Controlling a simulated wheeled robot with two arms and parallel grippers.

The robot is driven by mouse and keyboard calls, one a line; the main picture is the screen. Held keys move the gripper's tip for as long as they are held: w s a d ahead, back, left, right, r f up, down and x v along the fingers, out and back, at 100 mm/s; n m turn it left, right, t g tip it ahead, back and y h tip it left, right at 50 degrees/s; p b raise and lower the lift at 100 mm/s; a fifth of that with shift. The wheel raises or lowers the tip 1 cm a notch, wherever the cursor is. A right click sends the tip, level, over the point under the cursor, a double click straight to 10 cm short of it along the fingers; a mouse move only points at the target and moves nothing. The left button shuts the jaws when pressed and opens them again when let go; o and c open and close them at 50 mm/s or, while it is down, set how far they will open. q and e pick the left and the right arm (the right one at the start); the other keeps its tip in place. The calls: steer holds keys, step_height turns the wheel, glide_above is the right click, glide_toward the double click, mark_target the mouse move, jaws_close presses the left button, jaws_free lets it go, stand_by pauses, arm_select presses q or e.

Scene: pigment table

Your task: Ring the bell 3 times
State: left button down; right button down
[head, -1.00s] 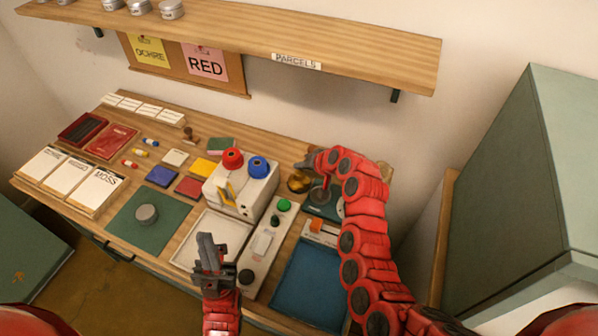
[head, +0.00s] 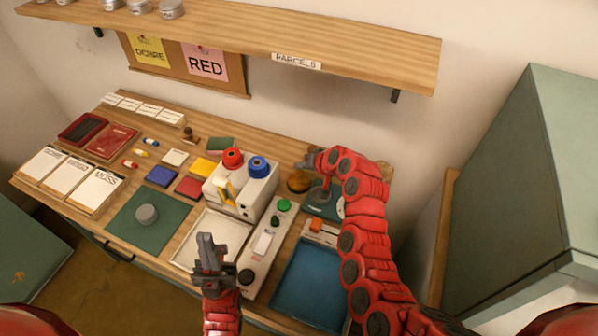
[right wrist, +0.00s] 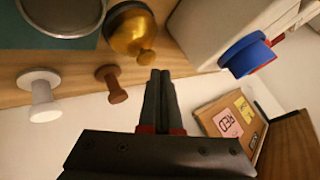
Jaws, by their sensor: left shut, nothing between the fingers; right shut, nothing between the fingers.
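The brass dome bell (head: 299,182) stands at the back right of the table, left of a dark green scale. In the right wrist view the bell (right wrist: 130,33) is at the upper middle, with a small brass knob on its side towards me. My right gripper (head: 304,163) is shut and empty, just behind and above the bell. Its fingertips (right wrist: 160,75) are close to the knob; I cannot tell if they touch. My left gripper (head: 206,242) is shut and empty, above the front of the white tray, far from the bell.
A white machine (head: 241,190) with red and blue knobs stands left of the bell. The dark green scale (head: 322,203) is right of it, and a blue tray (head: 310,285) lies in front. White (right wrist: 40,97) and brown (right wrist: 112,84) pegs are close by. A shelf (head: 250,32) hangs above.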

mark_target(301, 175)
steer(key=shift+f+b, duration=0.35)
steer(key=shift+f, duration=0.05)
steer(key=shift+f+b, duration=0.5)
steer(key=shift+f, duration=0.1)
stand_by(0.6)
stand_by(0.3)
steer(key=shift+r+p, duration=0.35)
steer(key=shift+r, duration=0.65)
steer(key=shift+r+p, duration=0.85)
steer(key=shift+r, duration=1.7)
